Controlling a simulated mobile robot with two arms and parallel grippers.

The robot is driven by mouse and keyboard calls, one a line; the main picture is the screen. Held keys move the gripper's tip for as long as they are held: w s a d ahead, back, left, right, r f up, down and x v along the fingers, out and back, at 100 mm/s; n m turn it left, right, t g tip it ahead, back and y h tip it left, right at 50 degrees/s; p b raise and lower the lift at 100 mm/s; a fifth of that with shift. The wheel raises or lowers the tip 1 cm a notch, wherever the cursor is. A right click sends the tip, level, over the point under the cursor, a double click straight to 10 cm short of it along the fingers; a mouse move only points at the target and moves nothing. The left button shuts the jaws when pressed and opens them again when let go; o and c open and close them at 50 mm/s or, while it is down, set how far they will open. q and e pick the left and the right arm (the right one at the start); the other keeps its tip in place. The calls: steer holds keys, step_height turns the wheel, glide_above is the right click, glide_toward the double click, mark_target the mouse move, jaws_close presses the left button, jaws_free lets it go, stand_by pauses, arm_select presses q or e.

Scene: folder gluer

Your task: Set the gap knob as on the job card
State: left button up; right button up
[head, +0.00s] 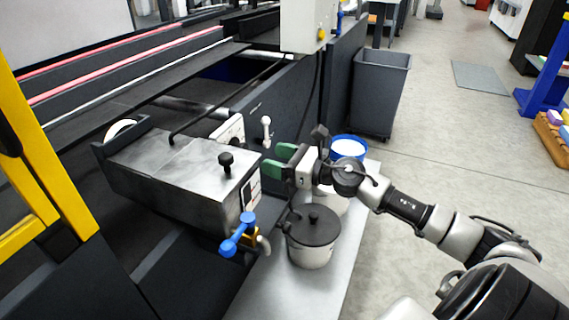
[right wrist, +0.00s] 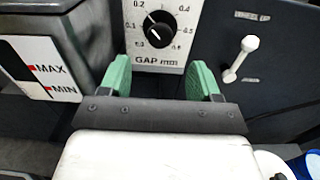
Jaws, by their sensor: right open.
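The gap knob (right wrist: 157,34) is a round black knob on a white scale plate marked GAP mm (right wrist: 157,61). In the head view the plate (head: 229,131) is on the machine's side, behind the glue box. My right gripper (head: 278,160) is open and empty, its fingers apart, facing the plate without visibly touching it. It also shows in the right wrist view (right wrist: 158,80). No job card can be made out. My left gripper is not in view.
A white lever (right wrist: 241,58) is right of the knob. The grey glue box (head: 190,165) with a black top knob and blue-handled valve (head: 239,234) lies left of my gripper. A lidded pot (head: 313,240) and blue-rimmed bucket (head: 349,149) stand close below and behind it.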

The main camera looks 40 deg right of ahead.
steer(key=shift+v, duration=0.9)
